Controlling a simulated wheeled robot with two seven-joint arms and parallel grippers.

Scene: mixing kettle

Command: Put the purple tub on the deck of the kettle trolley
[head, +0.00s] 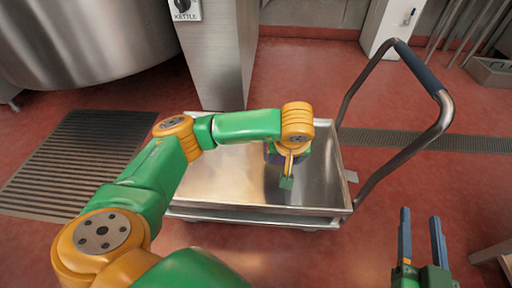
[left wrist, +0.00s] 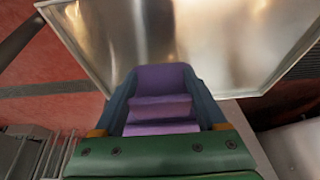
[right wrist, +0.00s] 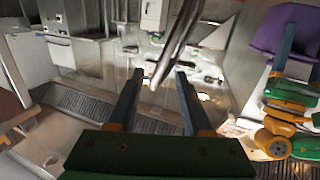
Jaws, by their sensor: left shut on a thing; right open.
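My left gripper (head: 287,168) is shut on the purple tub (left wrist: 160,84), with one finger on each side of it in the left wrist view. In the head view the gripper and tub are over the right half of the metal deck (head: 225,185) of the kettle trolley. There the wrist hides most of the tub. I cannot tell whether the tub touches the deck. The tub also shows in the right wrist view (right wrist: 277,30), at the upper right. My right gripper (head: 420,216) is open and empty, to the right of the trolley.
The trolley's curved push handle (head: 442,110) rises at the deck's right side. A steel kettle (head: 85,45) and a post with a KETTLE switch (head: 185,8) stand behind. A floor grate (head: 75,165) lies to the left. The rest of the deck looks clear.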

